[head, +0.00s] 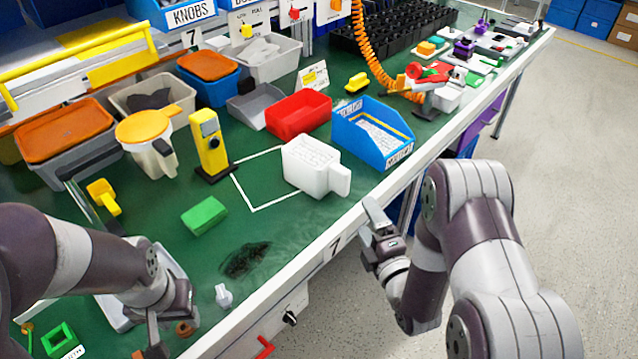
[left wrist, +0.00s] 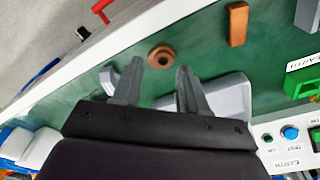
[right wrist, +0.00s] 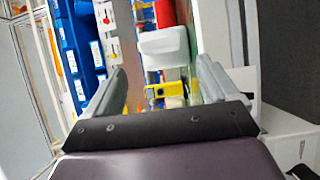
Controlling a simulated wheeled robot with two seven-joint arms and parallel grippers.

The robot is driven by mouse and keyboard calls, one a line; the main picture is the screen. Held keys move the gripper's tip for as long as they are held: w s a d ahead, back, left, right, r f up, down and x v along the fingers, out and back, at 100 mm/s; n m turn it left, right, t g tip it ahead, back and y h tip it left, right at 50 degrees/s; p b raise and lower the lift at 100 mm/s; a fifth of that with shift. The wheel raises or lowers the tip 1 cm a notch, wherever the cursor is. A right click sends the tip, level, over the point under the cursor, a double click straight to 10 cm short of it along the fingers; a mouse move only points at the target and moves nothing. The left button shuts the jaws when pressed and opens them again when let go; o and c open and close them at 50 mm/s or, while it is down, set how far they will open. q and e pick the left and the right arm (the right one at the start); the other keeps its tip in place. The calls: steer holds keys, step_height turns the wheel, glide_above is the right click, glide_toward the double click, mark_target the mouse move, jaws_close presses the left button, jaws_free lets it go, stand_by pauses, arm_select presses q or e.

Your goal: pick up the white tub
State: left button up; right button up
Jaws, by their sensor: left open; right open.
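The white tub (head: 313,165) stands upright on the green bench, at the right side of a white outlined square, with its handle (head: 341,179) toward the bench's front edge. It also shows in the right wrist view (right wrist: 163,42), beyond the fingers. My right gripper (head: 374,222) is open and empty, off the bench's front edge, to the lower right of the tub and apart from it. My left gripper (head: 168,335) is open over the near left of the bench, far from the tub. In the left wrist view its fingers (left wrist: 158,82) point toward a brown ring (left wrist: 161,57).
A blue bin (head: 372,133) stands right of the tub and a red bin (head: 298,115) behind it. A yellow device (head: 209,145) stands to its left. A green block (head: 204,215) and a dark stain (head: 245,260) lie nearer. The bench's front edge (head: 300,272) is clear.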

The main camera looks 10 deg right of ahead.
mark_target(345, 187)
steer(key=w, duration=0.3)
steer(key=w+a, duration=0.1)
steer(key=w, duration=0.2)
steer(key=shift+w+a+r, duration=0.1)
steer(key=w, duration=0.1)
steer(key=w+a, duration=0.1)
steer(key=w, duration=0.3)
steer(key=shift+a, duration=0.3)
steer(key=c, duration=0.7)
